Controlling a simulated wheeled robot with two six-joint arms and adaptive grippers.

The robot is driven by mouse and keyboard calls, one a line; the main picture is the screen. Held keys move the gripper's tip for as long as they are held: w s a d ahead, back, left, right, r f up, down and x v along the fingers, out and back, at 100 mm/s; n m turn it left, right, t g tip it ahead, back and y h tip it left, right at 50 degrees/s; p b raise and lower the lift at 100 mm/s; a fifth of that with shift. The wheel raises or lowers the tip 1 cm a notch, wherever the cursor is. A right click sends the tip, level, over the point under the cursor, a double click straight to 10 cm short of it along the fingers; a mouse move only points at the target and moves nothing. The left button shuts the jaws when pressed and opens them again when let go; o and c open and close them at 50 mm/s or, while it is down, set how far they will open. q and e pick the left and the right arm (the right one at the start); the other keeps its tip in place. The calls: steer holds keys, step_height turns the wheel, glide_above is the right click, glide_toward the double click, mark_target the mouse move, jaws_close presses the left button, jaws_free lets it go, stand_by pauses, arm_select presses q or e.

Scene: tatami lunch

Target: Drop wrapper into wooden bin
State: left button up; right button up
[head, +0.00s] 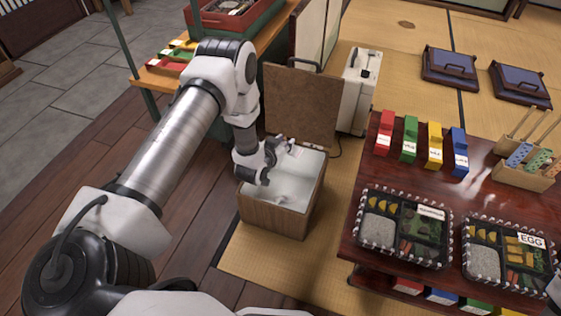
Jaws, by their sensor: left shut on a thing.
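The wooden bin (270,216) stands on the floor at the middle, with its brown lid (300,103) raised upright behind it and a white inside showing. My left gripper (280,160) points down over the bin's opening, close to its left and rear part. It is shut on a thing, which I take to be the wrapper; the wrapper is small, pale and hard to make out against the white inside. My right gripper is not in view.
To the right, a dark red table (480,185) holds two lunch boxes (405,228), (508,255), coloured blocks and a wooden rack (525,177). A white case (359,90) stands behind the lid. A wooden shelf with a green frame is at the upper left.

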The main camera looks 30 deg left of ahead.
arm_select(q)
steer(key=shift+w+a+f+b, duration=0.2)
steer(key=shift+a+f, duration=0.2)
steer(key=shift+f, duration=0.15)
steer(key=shift+w+a+f+b, duration=0.1)
steer(key=shift+a+f+b, duration=0.1)
steer(key=shift+a+f, duration=0.3)
steer(key=f+b, duration=0.5)
steer(key=shift+d+f, duration=0.2)
steer(key=shift+f, duration=0.05)
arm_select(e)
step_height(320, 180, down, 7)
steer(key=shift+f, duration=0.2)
arm_select(q)
steer(key=o, duration=0.8)
steer(key=shift+c, duration=0.2)
steer(key=shift+s, duration=0.1)
steer(key=v, duration=1.2)
